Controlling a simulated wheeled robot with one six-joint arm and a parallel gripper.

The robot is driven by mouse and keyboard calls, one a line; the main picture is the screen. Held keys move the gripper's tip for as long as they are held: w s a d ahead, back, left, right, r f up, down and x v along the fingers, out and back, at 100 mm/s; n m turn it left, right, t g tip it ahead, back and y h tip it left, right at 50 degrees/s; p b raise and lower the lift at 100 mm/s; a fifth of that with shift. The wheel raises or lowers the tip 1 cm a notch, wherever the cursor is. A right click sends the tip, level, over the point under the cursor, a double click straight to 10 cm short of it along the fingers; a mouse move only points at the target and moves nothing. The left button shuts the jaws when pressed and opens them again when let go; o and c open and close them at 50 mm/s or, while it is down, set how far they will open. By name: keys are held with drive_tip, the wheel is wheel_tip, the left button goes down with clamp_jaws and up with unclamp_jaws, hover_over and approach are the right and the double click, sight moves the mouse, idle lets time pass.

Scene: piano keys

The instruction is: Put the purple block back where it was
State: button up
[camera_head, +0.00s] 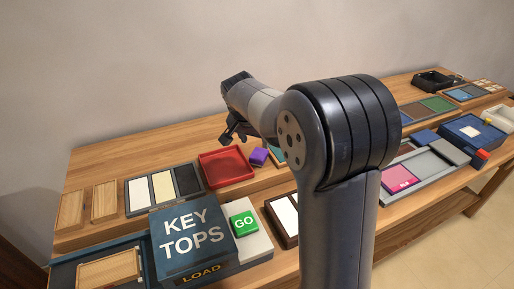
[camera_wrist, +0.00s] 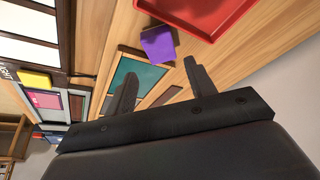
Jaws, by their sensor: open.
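The purple block (camera_head: 259,157) lies on the wooden table just right of the red tray (camera_head: 226,168). It also shows in the wrist view (camera_wrist: 158,45), close to the edge of the red tray (camera_wrist: 200,18) and apart from my fingers. My gripper (camera_wrist: 158,85) is open, with nothing between its two fingers. In the head view my gripper (camera_head: 232,133) hangs above the back part of the table, up and left of the block. A teal panel (camera_wrist: 133,82) lies beyond the fingers in the wrist view; my arm hides most of that area in the head view.
A tray with white, cream and black panels (camera_head: 163,188) is left of the red tray. Pink and grey trays (camera_head: 401,180) lie to the right.

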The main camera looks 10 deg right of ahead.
drive_tip(key=shift+v, duration=1.7)
